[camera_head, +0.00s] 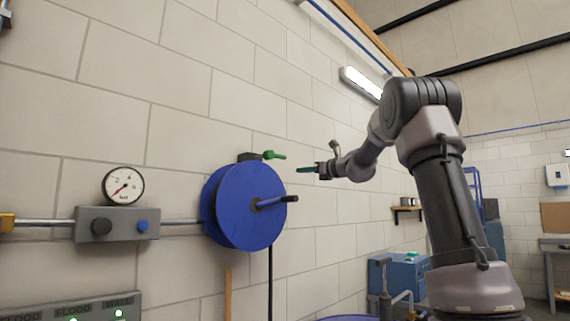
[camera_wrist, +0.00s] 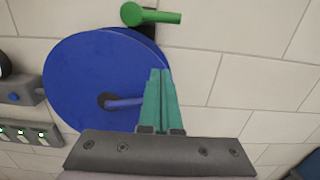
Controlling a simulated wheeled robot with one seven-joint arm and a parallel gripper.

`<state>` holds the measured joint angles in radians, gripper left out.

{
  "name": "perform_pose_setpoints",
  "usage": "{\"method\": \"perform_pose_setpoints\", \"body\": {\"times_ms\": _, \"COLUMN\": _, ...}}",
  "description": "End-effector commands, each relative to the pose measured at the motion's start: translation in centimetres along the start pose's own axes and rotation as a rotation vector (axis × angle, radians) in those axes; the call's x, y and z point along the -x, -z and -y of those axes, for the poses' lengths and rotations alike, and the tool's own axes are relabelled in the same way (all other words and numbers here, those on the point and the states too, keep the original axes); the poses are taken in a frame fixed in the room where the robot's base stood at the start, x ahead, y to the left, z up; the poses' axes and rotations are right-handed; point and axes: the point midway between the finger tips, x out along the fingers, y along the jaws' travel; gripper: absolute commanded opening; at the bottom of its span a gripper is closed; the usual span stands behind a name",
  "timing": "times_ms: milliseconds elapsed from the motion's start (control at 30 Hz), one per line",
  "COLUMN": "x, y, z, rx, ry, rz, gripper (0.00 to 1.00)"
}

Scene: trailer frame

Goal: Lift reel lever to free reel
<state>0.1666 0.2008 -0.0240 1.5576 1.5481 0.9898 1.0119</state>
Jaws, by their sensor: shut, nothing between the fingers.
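A blue reel (camera_head: 243,207) is mounted on the wall, with a crank handle (camera_head: 276,201) sticking out from its middle. A green lever (camera_head: 273,155) sits on a dark block at the top of the reel and points right, roughly level. My gripper (camera_head: 297,170) is to the right of the lever and slightly below it, apart from it. In the wrist view the reel (camera_wrist: 95,78) fills the left, the green lever (camera_wrist: 160,16) is at the top, and my teal fingers (camera_wrist: 158,78) are pressed together and empty, in front of the reel's right edge.
A grey valve box (camera_head: 117,224) with a pressure gauge (camera_head: 123,186) stands left of the reel, joined by a pipe. A panel with green lights (camera_head: 75,308) is below it. A black hose (camera_head: 270,280) hangs under the reel. The wall right of the lever is clear.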

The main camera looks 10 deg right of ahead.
Motion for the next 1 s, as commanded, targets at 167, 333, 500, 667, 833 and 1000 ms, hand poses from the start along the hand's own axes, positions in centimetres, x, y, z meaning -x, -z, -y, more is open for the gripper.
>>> {"method": "perform_pose_setpoints", "body": {"times_ms": 167, "x": -3.6, "y": 0.1, "z": -0.1, "rx": 0.000, "ry": -0.004, "rz": -0.001, "gripper": 0.00}}
{"method": "perform_pose_setpoints", "body": {"times_ms": 333, "x": -7.3, "y": 0.1, "z": -0.1, "rx": 0.002, "ry": -0.004, "rz": -0.001, "gripper": 0.00}}
{"method": "perform_pose_setpoints", "body": {"times_ms": 500, "x": -9.2, "y": -1.5, "z": -0.1, "rx": 0.005, "ry": -0.002, "rz": 0.003, "gripper": 0.00}}
{"method": "perform_pose_setpoints", "body": {"times_ms": 667, "x": -9.7, "y": -3.2, "z": -0.1, "rx": 0.004, "ry": -0.002, "rz": 0.001, "gripper": 0.00}}
{"method": "perform_pose_setpoints", "body": {"times_ms": 833, "x": -9.8, "y": -3.8, "z": -0.1, "rx": 0.001, "ry": -0.001, "rz": 0.000, "gripper": 0.00}}
{"method": "perform_pose_setpoints", "body": {"times_ms": 1000, "x": -9.8, "y": -3.9, "z": -0.1, "rx": 0.001, "ry": -0.001, "rz": -0.001, "gripper": 0.00}}
